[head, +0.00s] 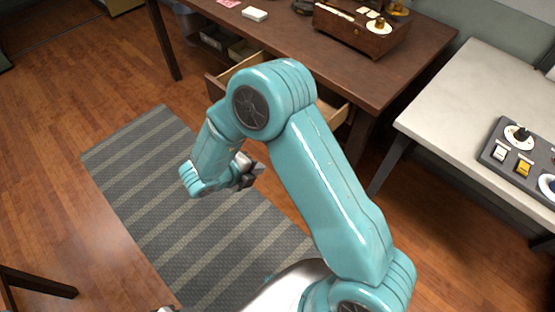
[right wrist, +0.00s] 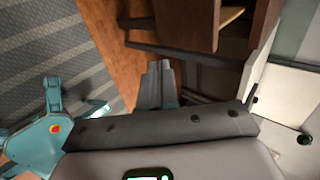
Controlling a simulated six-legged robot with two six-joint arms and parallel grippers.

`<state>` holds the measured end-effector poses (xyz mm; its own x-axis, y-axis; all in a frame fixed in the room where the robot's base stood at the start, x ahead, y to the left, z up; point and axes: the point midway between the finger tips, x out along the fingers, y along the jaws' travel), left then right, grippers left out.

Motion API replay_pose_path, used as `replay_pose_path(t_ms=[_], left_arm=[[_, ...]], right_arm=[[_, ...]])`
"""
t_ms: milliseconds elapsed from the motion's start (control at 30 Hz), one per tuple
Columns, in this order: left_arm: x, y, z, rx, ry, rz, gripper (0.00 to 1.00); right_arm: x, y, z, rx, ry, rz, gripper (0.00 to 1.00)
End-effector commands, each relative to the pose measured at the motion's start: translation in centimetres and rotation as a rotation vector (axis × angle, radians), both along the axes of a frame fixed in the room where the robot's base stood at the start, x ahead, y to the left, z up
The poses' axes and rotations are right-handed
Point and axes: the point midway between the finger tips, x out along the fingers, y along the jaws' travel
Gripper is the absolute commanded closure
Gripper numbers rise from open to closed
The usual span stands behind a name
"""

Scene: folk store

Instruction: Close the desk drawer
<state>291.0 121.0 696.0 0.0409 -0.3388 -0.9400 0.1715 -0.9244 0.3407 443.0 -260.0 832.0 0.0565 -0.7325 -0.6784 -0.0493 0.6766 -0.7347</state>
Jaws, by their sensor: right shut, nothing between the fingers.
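The brown wooden desk (head: 290,45) stands at the back in the head view. Its drawer (head: 333,110) is pulled open, with pale wood inside; my right arm hides its middle and most of its front. In the right wrist view, part of the open drawer (right wrist: 231,15) shows at the top right. My right gripper (head: 255,173) is shut and empty, above the striped rug and in front of the drawer, apart from it. The closed fingers also show in the right wrist view (right wrist: 158,72).
A wooden box (head: 360,32) and a white item (head: 255,14) sit on the desk. A pale table (head: 470,90) with a dark control panel (head: 520,160) stands at the right. The striped rug (head: 130,160) is clear. A dark wooden leg (head: 40,285) shows at the lower left.

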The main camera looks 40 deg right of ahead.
Motion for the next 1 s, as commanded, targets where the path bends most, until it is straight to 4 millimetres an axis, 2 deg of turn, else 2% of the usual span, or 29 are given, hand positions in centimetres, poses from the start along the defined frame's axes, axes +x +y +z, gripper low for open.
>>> replay_pose_path(t_ms=[467, 700, 1000], left_arm=[[0.0, 0.0, 0.7, 0.000, 0.000, 0.000, 0.62], [0.0, 0.0, 1.6, 0.000, -0.001, 0.000, 0.62], [0.0, 0.0, 1.6, 0.000, -0.001, 0.000, 0.62]], right_arm=[[0.4, -7.1, -6.4, 0.002, 0.006, -0.002, 1.00], [0.9, -10.0, -6.2, 0.000, 0.003, 0.001, 1.00], [1.1, -10.5, -6.3, 0.001, 0.002, 0.003, 1.00]])
